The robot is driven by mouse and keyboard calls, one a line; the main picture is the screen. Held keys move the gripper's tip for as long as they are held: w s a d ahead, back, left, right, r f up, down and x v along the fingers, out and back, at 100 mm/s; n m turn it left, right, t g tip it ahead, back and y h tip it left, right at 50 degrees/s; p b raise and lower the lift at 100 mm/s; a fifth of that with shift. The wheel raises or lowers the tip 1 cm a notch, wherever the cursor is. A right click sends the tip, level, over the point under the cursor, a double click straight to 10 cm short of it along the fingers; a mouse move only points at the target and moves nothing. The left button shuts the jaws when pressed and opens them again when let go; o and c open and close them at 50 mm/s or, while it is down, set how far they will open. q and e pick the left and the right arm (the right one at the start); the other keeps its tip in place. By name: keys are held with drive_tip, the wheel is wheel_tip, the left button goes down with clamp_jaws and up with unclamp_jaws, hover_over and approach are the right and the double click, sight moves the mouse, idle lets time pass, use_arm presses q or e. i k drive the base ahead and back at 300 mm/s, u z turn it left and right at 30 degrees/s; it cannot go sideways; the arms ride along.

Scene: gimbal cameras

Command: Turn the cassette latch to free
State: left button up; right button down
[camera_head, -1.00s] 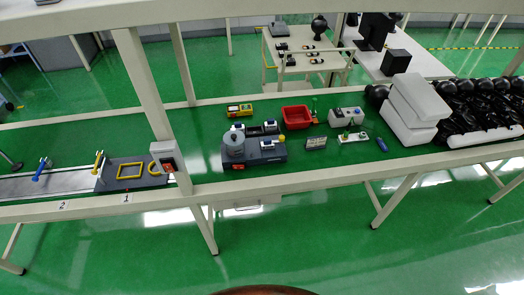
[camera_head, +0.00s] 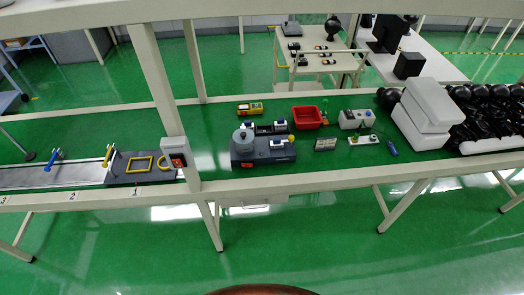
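A dark grey device (camera_head: 262,160) stands on the green bench top near the middle of the view. A grey box with a red switch (camera_head: 176,154) is fixed to the bench post left of the device. Neither of my grippers is in view.
The bench (camera_head: 330,174) runs across the view, with posts and an upper beam. On it are a yellow meter (camera_head: 250,108), a red tray (camera_head: 307,117), white boxes (camera_head: 425,106), black items (camera_head: 485,115) and a conveyor strip (camera_head: 50,176). Green floor (camera_head: 300,240) in front is clear.

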sight(290, 139)
drive_tip(key=z, duration=0.1)
drive_tip(key=i, duration=1.15)
drive_tip(key=u, duration=0.25)
